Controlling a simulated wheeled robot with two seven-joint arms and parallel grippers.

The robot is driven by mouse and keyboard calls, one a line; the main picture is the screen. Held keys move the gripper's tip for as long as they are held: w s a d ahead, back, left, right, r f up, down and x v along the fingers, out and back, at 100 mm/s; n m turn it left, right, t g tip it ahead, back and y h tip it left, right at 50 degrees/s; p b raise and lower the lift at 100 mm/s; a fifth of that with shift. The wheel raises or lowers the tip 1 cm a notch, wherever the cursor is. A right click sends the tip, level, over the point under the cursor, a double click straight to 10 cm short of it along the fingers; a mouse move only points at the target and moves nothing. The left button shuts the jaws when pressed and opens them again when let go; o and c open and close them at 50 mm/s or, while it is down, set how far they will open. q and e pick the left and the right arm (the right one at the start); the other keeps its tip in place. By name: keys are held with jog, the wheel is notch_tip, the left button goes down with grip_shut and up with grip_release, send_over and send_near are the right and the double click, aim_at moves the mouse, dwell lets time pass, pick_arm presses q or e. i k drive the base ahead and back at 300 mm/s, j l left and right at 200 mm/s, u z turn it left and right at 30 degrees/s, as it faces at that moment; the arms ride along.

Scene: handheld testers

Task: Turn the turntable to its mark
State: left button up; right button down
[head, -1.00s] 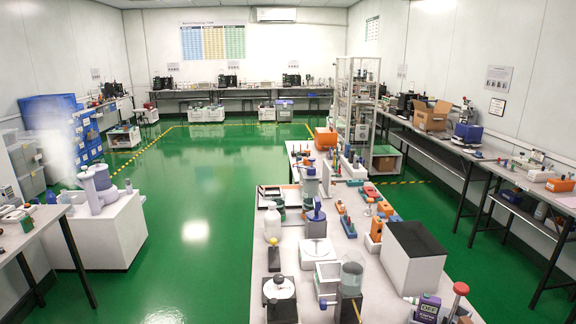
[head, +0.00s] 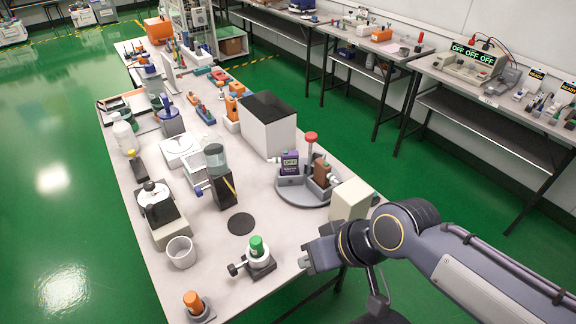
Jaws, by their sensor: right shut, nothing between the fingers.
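The turntable (head: 304,202) is a low grey disc near the right edge of the bench. It carries a purple bottle-like item with a black label (head: 290,162), a red-topped post (head: 310,146) and a brown block (head: 321,172). A white nub sticks out on its left side. I cannot make out a mark for it. My right gripper (head: 306,259) is shut and empty, in front of the turntable at the bench's right edge, apart from it. A cream block (head: 351,201) stands between the turntable and my right arm. My left gripper is not in view.
A white box with a black top (head: 268,127) stands just behind the turntable. A green-capped holder (head: 257,254), a black disc (head: 241,223), a white cup (head: 181,252) and an orange-capped item (head: 194,304) are at the near end. Bench surface (head: 285,228) is bare before the turntable.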

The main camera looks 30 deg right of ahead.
aim_at(300, 190)
jog(key=z, duration=1.25)
jog(key=i+l, duration=0.15)
jog(key=l, duration=0.2)
jog(key=i+l+u, duration=0.1)
jog(key=l, duration=0.25)
jog(key=i+l, duration=0.15)
jog(key=l, duration=0.2)
jog(key=i+l+u, duration=0.1)
jog(key=l, duration=0.25)
jog(key=i+l, duration=0.1)
jog(key=l, duration=0.25)
jog(key=i+j, duration=0.1)
jog(key=j, duration=0.2)
jog(key=i+j, duration=0.1)
jog(key=j, duration=0.2)
jog(key=u, duration=0.05)
